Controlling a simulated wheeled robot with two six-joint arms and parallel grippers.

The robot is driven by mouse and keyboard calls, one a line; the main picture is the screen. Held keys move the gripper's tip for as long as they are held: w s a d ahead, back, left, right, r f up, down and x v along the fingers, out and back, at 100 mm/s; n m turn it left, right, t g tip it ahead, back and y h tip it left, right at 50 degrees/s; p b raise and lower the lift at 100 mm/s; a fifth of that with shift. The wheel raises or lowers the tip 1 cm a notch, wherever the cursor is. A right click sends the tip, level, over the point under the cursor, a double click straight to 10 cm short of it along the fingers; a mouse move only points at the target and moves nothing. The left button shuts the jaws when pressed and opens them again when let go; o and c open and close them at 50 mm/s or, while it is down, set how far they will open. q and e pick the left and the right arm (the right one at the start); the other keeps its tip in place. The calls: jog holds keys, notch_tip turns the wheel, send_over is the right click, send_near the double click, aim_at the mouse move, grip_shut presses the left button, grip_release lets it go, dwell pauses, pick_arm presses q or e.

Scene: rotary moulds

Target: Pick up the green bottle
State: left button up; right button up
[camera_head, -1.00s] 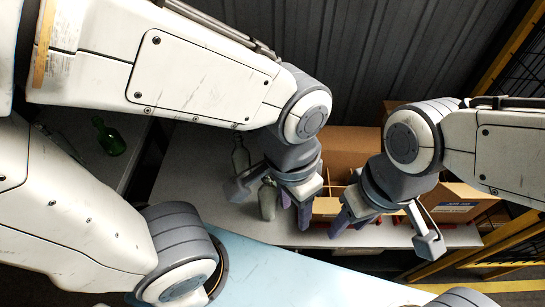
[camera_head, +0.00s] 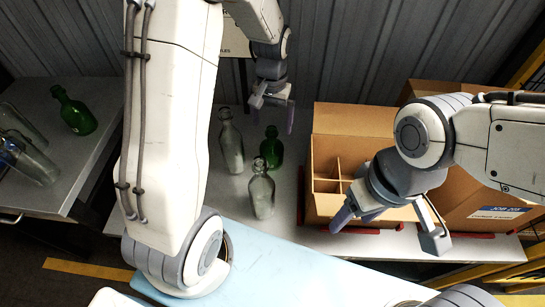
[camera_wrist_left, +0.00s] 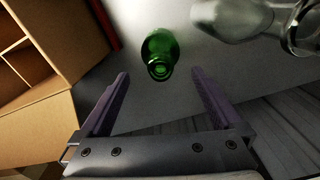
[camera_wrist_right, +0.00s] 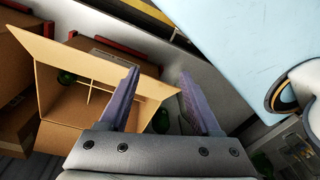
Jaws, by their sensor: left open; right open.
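A green bottle (camera_head: 271,148) stands on the grey table between two clear bottles and the open box. My left gripper (camera_head: 272,110) is open and empty, above and behind this bottle in the head view. In the left wrist view the green bottle (camera_wrist_left: 160,52) shows its mouth, just beyond and between the open fingertips of the left gripper (camera_wrist_left: 160,75), not held. A second green bottle (camera_head: 76,112) is on the left table. My right gripper (camera_head: 388,226) is open and empty at the front of the box; its open fingers also show in the right wrist view (camera_wrist_right: 159,74).
Clear bottles (camera_head: 231,142) (camera_head: 261,191) stand close left of the green bottle. An open cardboard box (camera_head: 345,120) with dividers is to the right. Another carton (camera_head: 480,195) stands beyond it. More clear bottles (camera_head: 30,160) are on the left table. A corrugated wall is behind.

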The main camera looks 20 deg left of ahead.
aim_at(272, 144)
pick_arm(q)
notch_tip(272, 144, down, 10)
jog(key=shift+s+r, duration=0.1)
jog(key=shift+r, duration=0.1)
dwell(0.3)
grip_shut()
notch_tip(272, 144, up, 10)
jog(key=shift+r, duration=0.1)
dwell(0.4)
jog(key=shift+p, duration=0.35)
notch_tip(272, 144, up, 14)
jog(key=p, duration=1.3)
jog(key=shift+r, duration=0.25)
